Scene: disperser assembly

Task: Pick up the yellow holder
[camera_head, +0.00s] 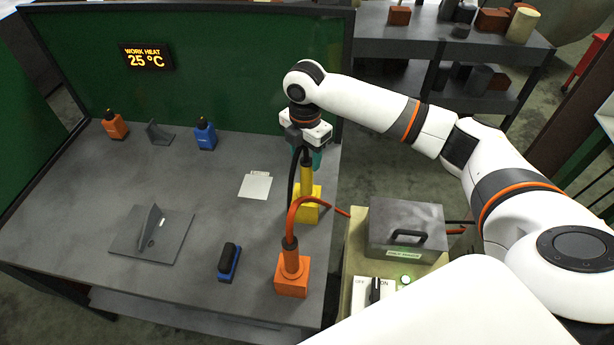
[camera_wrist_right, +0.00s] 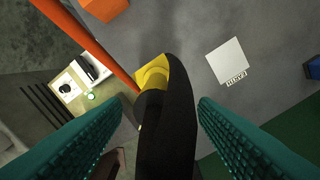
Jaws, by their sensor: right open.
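The yellow holder (camera_head: 307,205) stands on the grey table near its right edge, with a black and yellow tool upright in it. It also shows in the right wrist view (camera_wrist_right: 153,72), below the black handle (camera_wrist_right: 168,125). My right gripper (camera_head: 316,158) is above the holder. Its teal fingers are apart, one on each side of the black handle in the wrist view (camera_wrist_right: 166,118). A gap shows between each finger and the handle. Whether the fingers touch the tool from the head view is hard to tell. My left gripper is not in view.
An orange holder (camera_head: 292,275) with an orange cable stands in front of the yellow one. A control box (camera_head: 406,230) stands to the right. A blue-black block (camera_head: 229,262), a grey bracket (camera_head: 152,235) and a white card (camera_head: 256,185) lie left. Orange (camera_head: 115,125) and blue (camera_head: 205,134) holders stand behind.

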